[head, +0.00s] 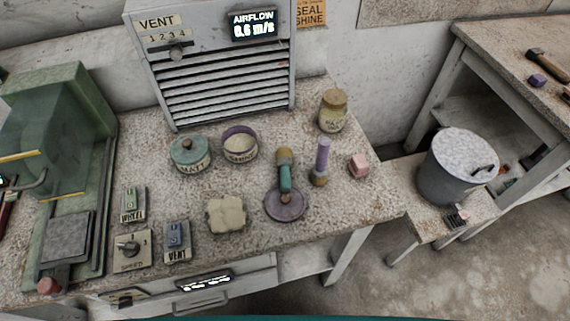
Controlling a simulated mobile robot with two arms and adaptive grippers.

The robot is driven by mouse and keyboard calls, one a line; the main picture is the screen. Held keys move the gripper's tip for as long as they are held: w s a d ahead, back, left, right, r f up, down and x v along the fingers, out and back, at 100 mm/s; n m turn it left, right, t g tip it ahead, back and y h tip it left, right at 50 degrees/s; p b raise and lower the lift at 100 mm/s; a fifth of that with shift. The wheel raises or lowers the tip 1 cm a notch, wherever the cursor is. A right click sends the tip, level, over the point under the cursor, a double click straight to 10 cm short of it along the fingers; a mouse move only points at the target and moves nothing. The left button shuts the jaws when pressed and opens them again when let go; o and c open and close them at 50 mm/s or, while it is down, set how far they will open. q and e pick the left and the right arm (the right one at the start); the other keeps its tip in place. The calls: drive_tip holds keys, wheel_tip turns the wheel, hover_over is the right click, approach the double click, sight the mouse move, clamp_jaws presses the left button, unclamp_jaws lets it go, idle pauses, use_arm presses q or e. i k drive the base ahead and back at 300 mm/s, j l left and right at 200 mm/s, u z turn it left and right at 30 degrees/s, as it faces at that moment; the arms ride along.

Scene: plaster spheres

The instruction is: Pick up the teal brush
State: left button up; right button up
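The teal brush (285,178) is on the speckled worktop, right of the middle. Its teal handle points toward the front, and its tan head is at the far end. Its near end overlaps a round purple dish (273,210); I cannot tell how it is supported. Neither of my grippers is in view, and nothing is seen holding the brush.
Behind are a purple-rimmed tub (241,153), a teal-lidded jar (190,156) and a yellowish jar (332,117). The front right worktop is clear.

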sight(284, 154)
drive_tip(key=i+l, duration=0.1)
drive_tip(key=l, duration=0.85)
drive_tip(key=l+u, duration=1.2)
drive_tip(key=u, duration=0.5)
